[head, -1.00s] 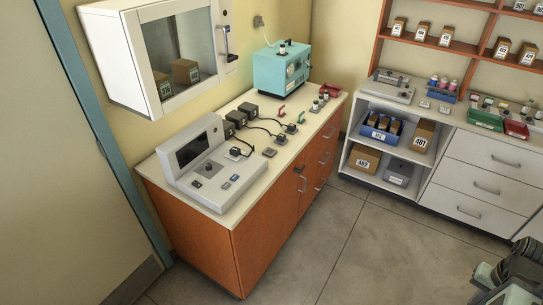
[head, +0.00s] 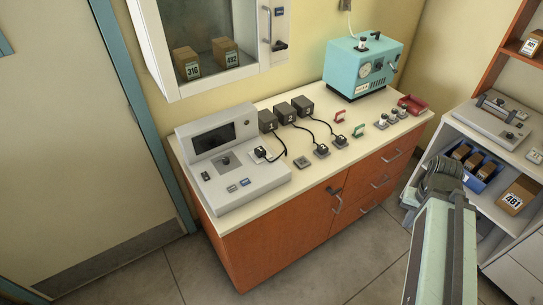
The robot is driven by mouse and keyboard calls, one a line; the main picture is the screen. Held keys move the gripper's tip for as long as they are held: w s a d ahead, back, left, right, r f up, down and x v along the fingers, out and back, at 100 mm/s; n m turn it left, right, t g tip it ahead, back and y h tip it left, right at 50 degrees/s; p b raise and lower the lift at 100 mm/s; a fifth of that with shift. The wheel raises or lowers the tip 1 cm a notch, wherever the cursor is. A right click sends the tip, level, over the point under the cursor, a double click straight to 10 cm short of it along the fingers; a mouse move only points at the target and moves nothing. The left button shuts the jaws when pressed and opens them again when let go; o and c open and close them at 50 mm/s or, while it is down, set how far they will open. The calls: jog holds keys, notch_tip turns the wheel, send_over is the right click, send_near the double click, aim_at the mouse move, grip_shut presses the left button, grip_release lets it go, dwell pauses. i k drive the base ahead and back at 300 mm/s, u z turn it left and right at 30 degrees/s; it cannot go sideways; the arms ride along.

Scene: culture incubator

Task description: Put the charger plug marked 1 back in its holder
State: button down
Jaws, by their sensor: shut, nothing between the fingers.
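Three dark charger blocks stand in a row on the white counter; the left one (head: 267,121) has a pale mark too small to read surely. Two similar corded plugs, the nearer (head: 321,151) and the farther (head: 341,142), sit on small holders on the counter. An empty-looking square grey holder (head: 302,163) lies left of them, near the console. My arm rises at the lower right, apart from the counter; its fingers cannot be made out.
A teal machine (head: 363,66) and a red tray (head: 411,105) stand at the counter's far end. A glass-fronted wall cabinet (head: 160,55) overhangs the back left. Shelving (head: 478,127) stands at right. Floor before the counter is clear.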

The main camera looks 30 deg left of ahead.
aim_at(260, 152)
jog(key=u, duration=0.4)
jog(key=i, duration=0.85)
jog(key=u, duration=0.45)
jog(key=k, duration=0.6)
jog(key=u, duration=0.2)
jog(key=i, duration=0.6)
jog(key=z, duration=0.2)
jog(key=k, duration=0.55)
jog(key=u, duration=0.3)
jog(key=i, duration=0.55)
jog(key=u, duration=1.15)
